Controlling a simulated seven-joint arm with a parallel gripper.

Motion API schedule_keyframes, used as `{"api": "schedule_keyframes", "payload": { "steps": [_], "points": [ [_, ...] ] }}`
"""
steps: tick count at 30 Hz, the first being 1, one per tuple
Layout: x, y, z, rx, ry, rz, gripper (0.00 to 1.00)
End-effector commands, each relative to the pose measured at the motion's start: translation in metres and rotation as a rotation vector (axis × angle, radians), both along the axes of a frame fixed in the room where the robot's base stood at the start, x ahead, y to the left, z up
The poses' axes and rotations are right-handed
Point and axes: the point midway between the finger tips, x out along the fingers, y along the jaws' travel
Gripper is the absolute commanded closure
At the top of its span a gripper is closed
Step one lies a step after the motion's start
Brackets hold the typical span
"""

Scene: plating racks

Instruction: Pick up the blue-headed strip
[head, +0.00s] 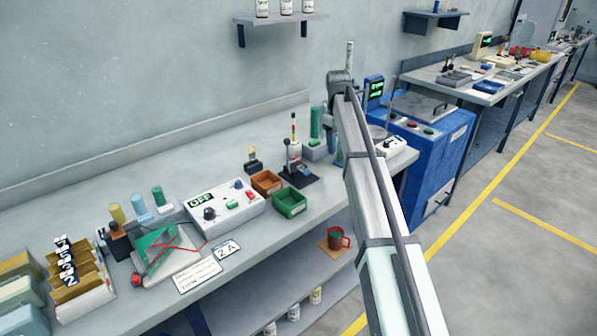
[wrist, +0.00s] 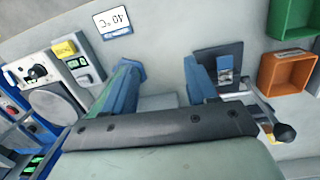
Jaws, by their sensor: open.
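I cannot pick out a blue-headed strip for certain. In the wrist view a small blue piece (wrist: 226,66) shows on a dark base (wrist: 208,53), just right of my gripper's right finger; its shape is too small to tell. My gripper (wrist: 160,75) is open, its two blue fingers apart, with no strip seen between them. In the head view my arm reaches to the back of the bench, and its fingertips are hidden. A pale blue cylinder (head: 142,206) stands at the left, between a yellow one (head: 117,213) and a green one (head: 158,196).
An orange bin (head: 266,176) and a green bin (head: 290,209) sit mid-bench. Left of them is a grey control box (head: 225,214). A dark lever stand (head: 302,179) is behind the green bin. A blue cabinet (head: 437,150) stands to the right of my arm.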

Motion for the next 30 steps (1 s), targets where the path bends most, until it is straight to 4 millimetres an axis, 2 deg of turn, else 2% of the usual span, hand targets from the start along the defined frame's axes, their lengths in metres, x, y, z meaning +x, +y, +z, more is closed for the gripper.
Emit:
{"api": "schedule_keyframes", "payload": {
  "steps": [1, 3, 6, 9, 13, 17, 30],
  "points": [
    [-0.005, 0.028, 0.017, 0.017, -0.009, 0.021, 0.43],
    [-0.013, 0.057, 0.033, 0.038, -0.014, 0.040, 0.43],
    [-0.024, 0.087, 0.045, 0.060, -0.017, 0.057, 0.43],
    [-0.032, 0.105, 0.051, 0.075, -0.015, 0.069, 0.43],
    [-0.035, 0.114, 0.052, 0.082, -0.016, 0.073, 0.43],
    [-0.036, 0.114, 0.042, 0.083, -0.015, 0.073, 0.43],
    [-0.035, 0.113, -0.026, 0.081, -0.015, 0.073, 0.43]
  ]
}}
